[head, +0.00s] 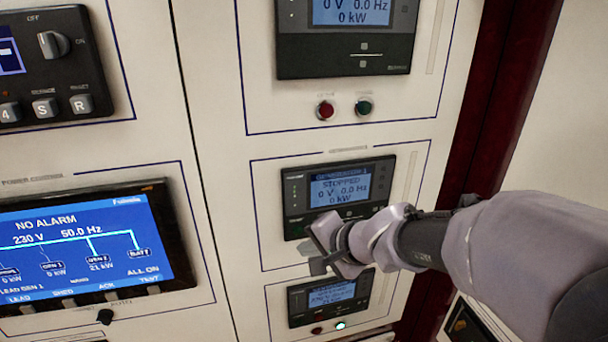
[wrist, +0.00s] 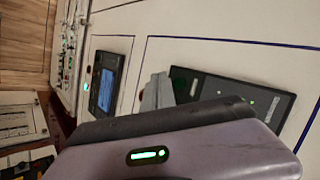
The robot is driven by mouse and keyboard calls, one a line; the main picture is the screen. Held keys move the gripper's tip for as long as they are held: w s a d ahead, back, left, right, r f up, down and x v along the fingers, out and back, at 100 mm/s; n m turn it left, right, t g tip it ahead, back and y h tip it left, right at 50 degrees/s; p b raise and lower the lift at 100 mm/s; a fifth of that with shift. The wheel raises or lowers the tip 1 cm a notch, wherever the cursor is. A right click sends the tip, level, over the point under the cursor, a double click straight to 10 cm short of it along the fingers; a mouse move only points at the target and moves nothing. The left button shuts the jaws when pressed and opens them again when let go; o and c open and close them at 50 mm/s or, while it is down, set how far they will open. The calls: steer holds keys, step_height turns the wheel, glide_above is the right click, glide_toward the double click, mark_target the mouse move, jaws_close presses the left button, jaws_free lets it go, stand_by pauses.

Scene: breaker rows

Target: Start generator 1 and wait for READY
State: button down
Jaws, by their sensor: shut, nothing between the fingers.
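The middle controller (head: 338,192) on the tall panel has a lit screen reading STOPPED, 0 V, 0.0 Hz, 0 kW. The label above it is too blurred to read. My gripper (head: 322,238) is shut and empty in front of its lower edge, hiding that edge and the panel just below; I cannot tell whether it touches. In the wrist view a dark controller face (wrist: 245,105) lies partly behind my gripper (wrist: 157,92). The wide screen (head: 90,240) at left reads NO ALARM, 230 V, 50.0 Hz, with one generator at 21 kW.
An upper controller (head: 345,35) reads 0 V, 0.0 Hz, 0 kW, with a red button (head: 325,110) and a dark green button (head: 364,107) below it. A lower controller (head: 330,297) has a lit green button (head: 340,325). A rotary knob (head: 54,44) is at upper left.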

steer(key=shift+w+a, duration=0.15)
steer(key=shift+w, duration=0.4)
steer(key=shift+w+a, duration=0.15)
steer(key=shift+w, duration=0.35)
steer(key=shift+w, duration=0.1)
stand_by(1.2)
steer(key=shift+w+a, duration=0.15)
steer(key=shift+w, duration=0.15)
steer(key=shift+w+a, duration=0.1)
steer(key=shift+w, duration=0.3)
stand_by(0.5)
stand_by(0.4)
steer(key=shift+s+d+b, duration=0.25)
steer(key=shift+s+b, duration=0.4)
steer(key=shift+s, duration=0.15)
steer(key=s+b, duration=0.1)
steer(key=s, duration=0.1)
steer(key=s+d, duration=0.1)
steer(key=s, duration=0.1)
steer(key=shift+s+d+b, duration=0.2)
steer(key=shift+s+b, duration=0.15)
steer(key=shift+s, duration=0.05)
